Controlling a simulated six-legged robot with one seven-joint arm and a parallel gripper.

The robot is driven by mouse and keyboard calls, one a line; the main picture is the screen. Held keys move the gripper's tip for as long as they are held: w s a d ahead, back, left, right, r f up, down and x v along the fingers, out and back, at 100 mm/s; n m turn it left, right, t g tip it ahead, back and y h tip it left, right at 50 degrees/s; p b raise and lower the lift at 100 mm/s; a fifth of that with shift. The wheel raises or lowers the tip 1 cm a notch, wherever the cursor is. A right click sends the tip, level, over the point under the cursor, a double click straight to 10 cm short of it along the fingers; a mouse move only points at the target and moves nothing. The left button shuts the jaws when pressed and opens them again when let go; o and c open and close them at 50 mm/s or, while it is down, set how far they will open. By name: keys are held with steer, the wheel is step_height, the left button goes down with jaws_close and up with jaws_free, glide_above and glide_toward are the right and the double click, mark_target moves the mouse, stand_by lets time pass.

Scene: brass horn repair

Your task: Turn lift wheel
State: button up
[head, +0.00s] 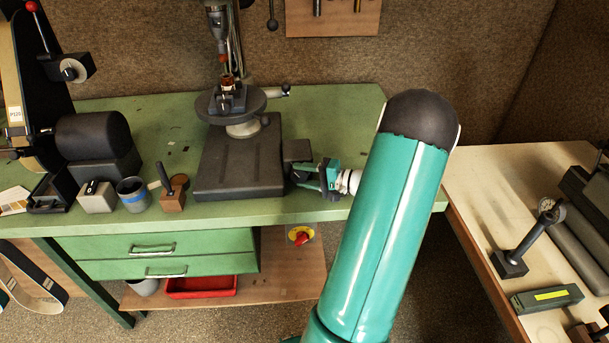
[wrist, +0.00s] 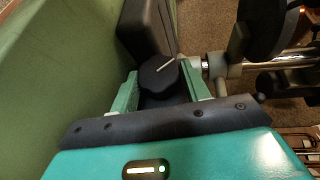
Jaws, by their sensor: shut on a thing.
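The lift wheel, a dark lobed knob with a white line, shows in the wrist view (wrist: 158,76) between the two green fingers of my gripper (wrist: 162,88). The fingers close on it from both sides. The white line slants up to the right. In the head view my gripper (head: 316,177) is at the right side of the drill press (head: 238,160), low over the green bench; the wheel is mostly hidden there. The press's round table (head: 258,103) stands above the base, with a small vise on it.
The green bench (head: 345,108) is clear behind my gripper. A pale side bench (head: 490,180) holds an indicator stand (head: 525,240) at the right.

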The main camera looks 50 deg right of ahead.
stand_by(0.3)
steer(key=o, duration=1)
